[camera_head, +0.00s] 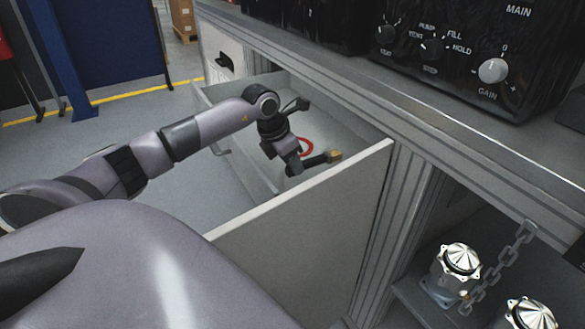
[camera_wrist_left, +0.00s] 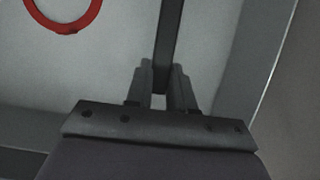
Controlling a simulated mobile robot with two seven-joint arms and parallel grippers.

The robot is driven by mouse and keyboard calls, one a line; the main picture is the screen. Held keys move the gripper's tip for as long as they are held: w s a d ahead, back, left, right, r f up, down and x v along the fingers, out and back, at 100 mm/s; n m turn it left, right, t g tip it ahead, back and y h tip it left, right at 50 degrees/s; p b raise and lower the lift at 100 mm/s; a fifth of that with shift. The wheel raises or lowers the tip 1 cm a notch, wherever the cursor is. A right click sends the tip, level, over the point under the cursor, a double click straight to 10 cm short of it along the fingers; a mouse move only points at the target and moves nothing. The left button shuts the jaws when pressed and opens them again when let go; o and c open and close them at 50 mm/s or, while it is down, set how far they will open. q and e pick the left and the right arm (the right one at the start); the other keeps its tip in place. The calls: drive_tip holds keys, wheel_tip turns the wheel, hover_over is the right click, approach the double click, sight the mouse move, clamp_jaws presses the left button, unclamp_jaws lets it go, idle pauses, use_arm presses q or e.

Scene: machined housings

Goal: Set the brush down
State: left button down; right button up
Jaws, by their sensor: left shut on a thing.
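The brush (camera_head: 318,160) has a dark handle and a tan end. My left gripper (camera_head: 295,166) reaches down into the open drawer (camera_head: 300,205) and is shut on the brush's handle. In the left wrist view the dark handle (camera_wrist_left: 168,40) runs up from between the two fingers (camera_wrist_left: 161,85); its tan end is out of that frame. The brush is over the drawer floor; I cannot tell whether it touches it. My right gripper is not in view.
A red ring (camera_head: 306,146) lies on the drawer floor close to the brush, and it also shows in the left wrist view (camera_wrist_left: 64,30). The drawer's walls surround the gripper. A control panel (camera_head: 450,50) stands on the bench above. Metal housings (camera_head: 459,262) sit on a lower shelf.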

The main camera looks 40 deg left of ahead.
use_arm(q)
wheel_tip(320, 180, down, 3)
drive_tip(key=shift+f, duration=0.15)
drive_tip(key=c, duration=1)
unclamp_jaws()
drive_tip(key=v, duration=1.2)
drive_tip(key=shift+p, duration=0.35)
